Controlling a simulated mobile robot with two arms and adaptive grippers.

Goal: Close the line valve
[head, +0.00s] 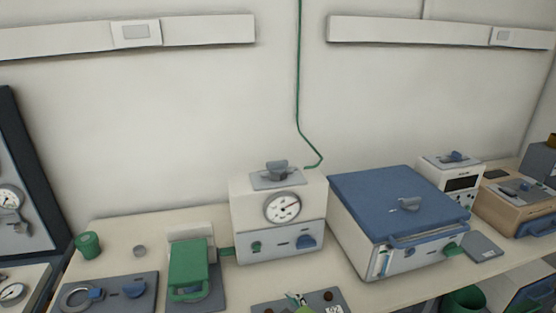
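No part is labelled legibly as the line valve. A thin green line (297,80) runs down the back wall, bends, and ends just behind a white and blue-grey box (255,211) with a round dial gauge (283,207). A grey knob or handle (277,168) sits on a plate on top of this box. A dark green knob (256,247) and a blue knob (306,242) are on its front. Whether any of these is open or closed cannot be told. Neither of my grippers is in view.
A blue-lidded box (370,192) stands right of the gauge box, with a white instrument (450,170) beyond it. A green device (189,265) and a green cup (88,245) are on the left. A dark gauge panel (30,180) stands at the left edge.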

